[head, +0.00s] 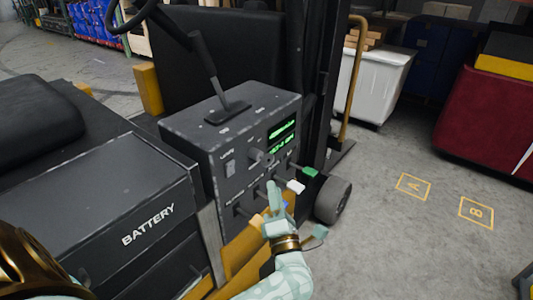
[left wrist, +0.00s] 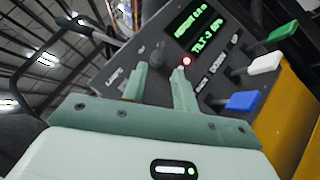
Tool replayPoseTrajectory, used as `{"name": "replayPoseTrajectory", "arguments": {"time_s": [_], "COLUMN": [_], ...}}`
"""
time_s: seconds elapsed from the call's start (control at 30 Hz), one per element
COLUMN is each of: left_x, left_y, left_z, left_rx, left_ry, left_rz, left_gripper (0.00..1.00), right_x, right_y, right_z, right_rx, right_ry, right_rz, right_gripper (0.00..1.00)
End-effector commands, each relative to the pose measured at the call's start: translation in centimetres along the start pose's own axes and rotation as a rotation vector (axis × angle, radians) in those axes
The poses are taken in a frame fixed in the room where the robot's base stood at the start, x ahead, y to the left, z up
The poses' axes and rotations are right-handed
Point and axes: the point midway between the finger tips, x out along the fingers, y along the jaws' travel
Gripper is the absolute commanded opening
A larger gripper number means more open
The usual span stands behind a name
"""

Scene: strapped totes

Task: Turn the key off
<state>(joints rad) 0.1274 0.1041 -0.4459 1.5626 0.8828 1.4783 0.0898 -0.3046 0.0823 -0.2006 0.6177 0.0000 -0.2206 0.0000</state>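The dark key switch (head: 260,157) sits on the side face of the grey control box (head: 190,128), left of the lit green display. In the left wrist view, the dark key knob (left wrist: 158,55) is just beyond and between my fingertips. My left gripper (head: 273,189) is pale green and stands in front of the box, below the key. In the left wrist view my left gripper (left wrist: 160,78) is open, with a gap between its two fingers. Whether a finger touches the knob cannot be told. My right gripper is not in view.
Green (head: 310,172), white (head: 296,187) and blue (left wrist: 242,101) lever knobs stick out close to the gripper's right. A red light (left wrist: 187,61) glows beside the key. A tall lever (head: 205,65) stands on the box. The battery case (head: 130,210) is at the left.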

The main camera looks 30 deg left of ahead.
Motion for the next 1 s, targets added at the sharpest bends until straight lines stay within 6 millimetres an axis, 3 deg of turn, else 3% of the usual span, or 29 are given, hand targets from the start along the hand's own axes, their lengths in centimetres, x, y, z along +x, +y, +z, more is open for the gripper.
{"name": "replayPoseTrajectory", "arguments": {"time_s": [0.2,0.43,0.6,0.9,1.0], "left_x": [5.9,10.2,11.6,11.8,11.8], "left_y": [0.2,0.0,0.0,0.0,0.0], "left_z": [0.1,0.0,0.0,0.0,0.0], "left_rx": [0.002,0.004,0.005,0.004,0.004], "left_ry": [-0.002,-0.002,-0.002,-0.002,-0.002], "left_rz": [0.006,0.003,0.002,0.001,0.001], "left_gripper": [0.29,0.29,0.29,0.29,0.01], "right_x": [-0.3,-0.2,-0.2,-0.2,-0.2], "right_y": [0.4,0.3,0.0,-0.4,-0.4], "right_z": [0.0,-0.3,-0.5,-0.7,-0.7], "right_rx": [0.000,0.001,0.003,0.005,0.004], "right_ry": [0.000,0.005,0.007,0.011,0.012], "right_rz": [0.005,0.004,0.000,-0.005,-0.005], "right_gripper": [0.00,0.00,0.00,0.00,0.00]}}
